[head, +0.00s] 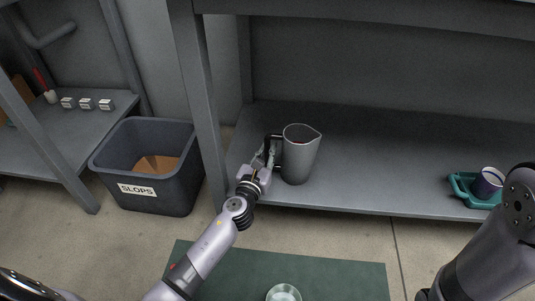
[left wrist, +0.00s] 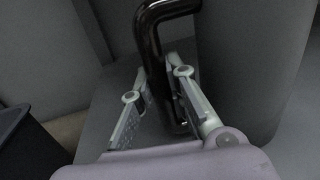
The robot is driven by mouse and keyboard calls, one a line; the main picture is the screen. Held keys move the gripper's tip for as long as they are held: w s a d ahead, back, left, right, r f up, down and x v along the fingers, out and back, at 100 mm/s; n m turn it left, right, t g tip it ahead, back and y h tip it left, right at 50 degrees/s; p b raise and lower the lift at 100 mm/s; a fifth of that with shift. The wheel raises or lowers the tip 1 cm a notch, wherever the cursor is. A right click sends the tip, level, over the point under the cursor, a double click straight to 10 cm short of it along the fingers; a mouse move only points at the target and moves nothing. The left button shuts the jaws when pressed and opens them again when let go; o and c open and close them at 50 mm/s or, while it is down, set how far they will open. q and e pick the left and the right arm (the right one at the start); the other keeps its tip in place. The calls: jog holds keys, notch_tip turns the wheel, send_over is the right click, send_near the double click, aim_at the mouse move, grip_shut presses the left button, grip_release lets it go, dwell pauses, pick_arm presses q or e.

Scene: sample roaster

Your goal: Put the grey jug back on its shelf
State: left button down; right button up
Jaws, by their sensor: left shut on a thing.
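The grey jug (head: 300,157) is upright at the front left part of the grey shelf (head: 365,180), with its dark handle to the left and its spout to the right. Its base appears to be on the shelf or very close above it. A bit of red shows inside its mouth. My left gripper (head: 268,160) is shut on the jug's handle. In the left wrist view the black handle (left wrist: 153,50) passes between the two fingers, and the grey jug body (left wrist: 245,60) is to the right. My right gripper is not in view.
A teal tray (head: 462,190) with a dark cup (head: 487,182) stands at the shelf's right. A shelf post (head: 200,90) is just left of the jug. A dark SLOPS bin (head: 150,200) stands on the floor. A green mat (head: 330,275) holds a glass bowl (head: 284,293).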

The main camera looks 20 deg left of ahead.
pick_arm(q)
jog(key=shift+r, duration=0.2)
jog(key=c, duration=2)
grip_release()
jog(key=shift+f, duration=0.3)
jog(key=shift+c, duration=0.2)
jog(key=o, duration=0.5)
jog(key=shift+r, duration=0.1)
jog(key=shift+c, duration=0.2)
